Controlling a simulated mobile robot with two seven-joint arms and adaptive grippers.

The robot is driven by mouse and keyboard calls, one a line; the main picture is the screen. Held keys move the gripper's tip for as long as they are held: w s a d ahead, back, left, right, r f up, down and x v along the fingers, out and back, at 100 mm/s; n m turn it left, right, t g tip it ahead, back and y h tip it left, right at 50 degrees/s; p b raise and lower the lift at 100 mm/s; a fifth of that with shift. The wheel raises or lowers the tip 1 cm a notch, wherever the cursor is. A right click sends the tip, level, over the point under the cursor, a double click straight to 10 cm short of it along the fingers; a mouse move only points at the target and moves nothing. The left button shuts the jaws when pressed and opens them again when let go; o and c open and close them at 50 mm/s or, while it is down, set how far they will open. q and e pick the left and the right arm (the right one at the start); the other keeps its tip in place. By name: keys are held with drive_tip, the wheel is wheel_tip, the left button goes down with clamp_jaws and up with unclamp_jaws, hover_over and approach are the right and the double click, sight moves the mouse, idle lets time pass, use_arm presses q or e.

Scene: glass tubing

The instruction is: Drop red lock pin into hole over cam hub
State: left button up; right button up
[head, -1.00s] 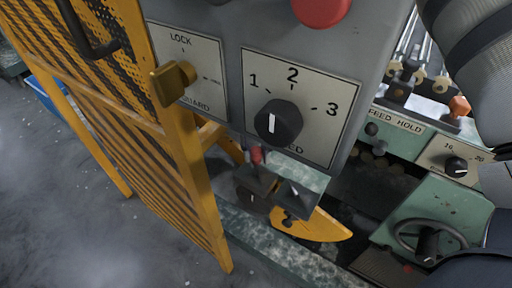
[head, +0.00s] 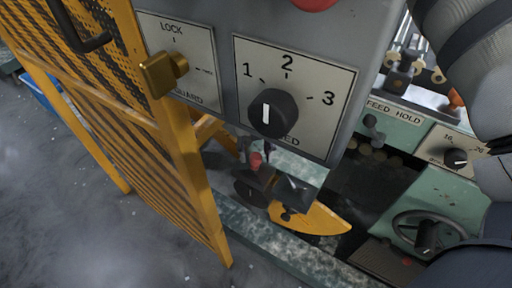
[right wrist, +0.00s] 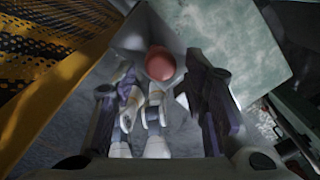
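The red lock pin (head: 255,160) shows as a small red knob below the grey panel, just above the dark block at the yellow cam plate (head: 318,219). In the right wrist view its round red knob (right wrist: 160,64) is between the fingers of my right gripper (right wrist: 158,75), which appear closed on it. In the head view only a bit of the right gripper (head: 265,151) shows under the panel edge. The dark hub block (head: 291,190) is beside the cam; the hole and the pin's lower end are hidden. My left gripper is out of view.
The grey panel with the 1-2-3 dial (head: 272,113) hangs close in front of the pin. A yellow mesh guard (head: 190,180) stands at the left. Green machine housing with a handwheel (head: 428,232) is at the right.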

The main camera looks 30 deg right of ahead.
drive_tip(key=shift+s+a+f, duration=0.1)
drive_tip(key=shift+f, duration=0.05)
wheel_tip(320, 180, up, 8)
drive_tip(key=shift+r, duration=0.2)
idle(0.7)
